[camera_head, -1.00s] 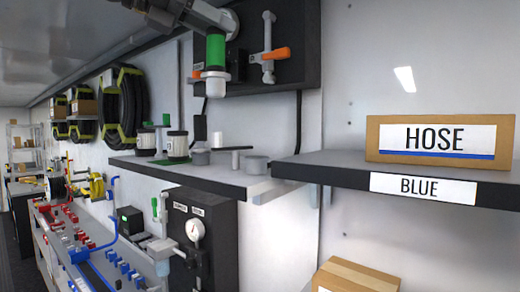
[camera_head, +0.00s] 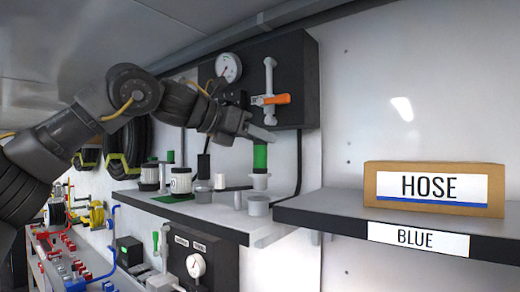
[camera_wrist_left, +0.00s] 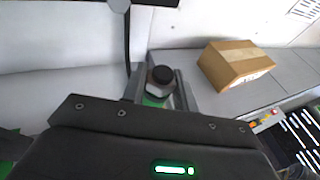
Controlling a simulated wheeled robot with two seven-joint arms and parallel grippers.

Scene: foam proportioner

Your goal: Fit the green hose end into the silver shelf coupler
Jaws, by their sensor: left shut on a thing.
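The green hose end (camera_head: 260,157) is a short green cylinder with a pale lower tip, upright above the shelf. My left gripper (camera_head: 262,136) is shut on its top; the wrist view shows it between the two fingers (camera_wrist_left: 161,88), with a round black top and green below. The silver coupler (camera_head: 258,206) is a short grey cylinder at the right front of the dark-edged shelf. The pale tip lines up just above it in the head view; I cannot tell whether they touch. My right gripper is not in view.
Other grey fittings (camera_head: 203,195) and labelled jars (camera_head: 181,181) stand to the left on the shelf (camera_head: 215,221). A black panel with a gauge and orange-handled valve (camera_head: 270,98) is behind. A HOSE box (camera_head: 433,187) sits on the right shelf.

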